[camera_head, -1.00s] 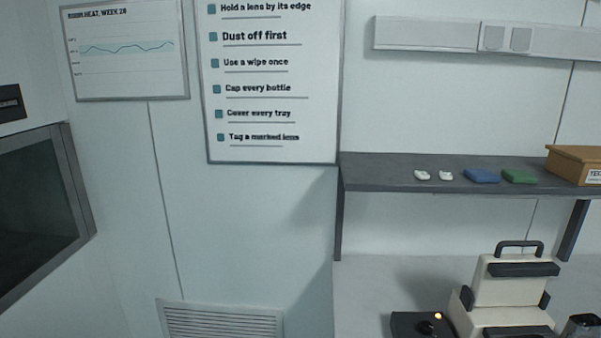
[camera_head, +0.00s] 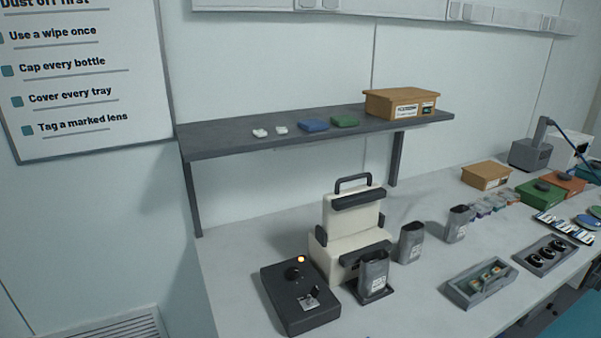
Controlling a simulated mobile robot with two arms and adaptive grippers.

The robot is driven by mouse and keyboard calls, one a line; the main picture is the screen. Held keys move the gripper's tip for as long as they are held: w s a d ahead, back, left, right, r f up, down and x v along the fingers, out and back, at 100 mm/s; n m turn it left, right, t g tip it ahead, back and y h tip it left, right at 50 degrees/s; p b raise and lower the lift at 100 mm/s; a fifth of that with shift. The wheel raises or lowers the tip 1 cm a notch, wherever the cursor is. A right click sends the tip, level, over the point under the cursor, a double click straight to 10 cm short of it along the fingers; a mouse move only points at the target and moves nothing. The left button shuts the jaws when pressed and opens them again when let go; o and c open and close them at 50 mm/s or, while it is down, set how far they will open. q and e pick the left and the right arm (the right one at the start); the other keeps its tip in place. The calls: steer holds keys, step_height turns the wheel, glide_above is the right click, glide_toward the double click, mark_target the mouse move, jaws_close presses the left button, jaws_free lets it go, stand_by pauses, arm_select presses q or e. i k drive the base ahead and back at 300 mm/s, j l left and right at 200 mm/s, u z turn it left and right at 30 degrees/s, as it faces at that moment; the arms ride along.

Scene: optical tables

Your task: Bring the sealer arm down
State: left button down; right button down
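The sealer (camera_head: 349,233) is a cream machine with dark trim, standing on the bench in the camera_head view. Its arm (camera_head: 354,200) is raised, with a dark bar across it and a dark loop handle (camera_head: 353,182) on top. A grey pouch (camera_head: 374,270) stands upright at the front of the sealer, below the raised arm. A dark control box (camera_head: 299,297) with a knob, a switch and a lit orange lamp sits to the left of the sealer. Neither of my grippers shows in the view.
Two more grey pouches (camera_head: 411,243) (camera_head: 458,224) stand right of the sealer. A grey tray (camera_head: 459,292) and a dark lens tray (camera_head: 521,263) lie at the bench's front right. A shelf (camera_head: 225,138) with a cardboard box (camera_head: 401,103) hangs above.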

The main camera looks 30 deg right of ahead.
mark_target(348, 212)
steer(key=z, duration=1.15)
steer(key=j+z, duration=0.15)
steer(key=j, duration=0.25)
steer(key=k+j+z, duration=0.15)
steer(key=j, duration=0.25)
steer(key=k+j+z, duration=0.15)
steer(key=j, duration=0.25)
